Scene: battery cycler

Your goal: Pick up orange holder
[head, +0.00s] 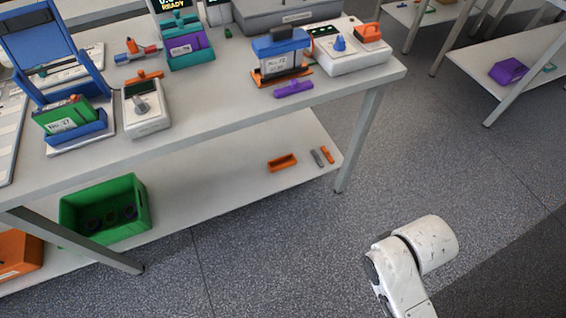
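A small orange open-topped holder (282,162) lies on the lower shelf of the table, toward its right end. Another orange holder-like base (262,80) sits on the tabletop under a grey and blue block with a white label; the block hides part of it. I cannot tell which one the task means. My white arm shows at the bottom right, over the floor and apart from the table. My gripper is not in view.
Beside the small holder lie a grey piece (316,158) and an orange piece (327,154). A green bin (136,186) and an orange bin (22,254) are on the lower shelf's left. A table leg (360,138) stands at the right corner. The floor ahead is clear.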

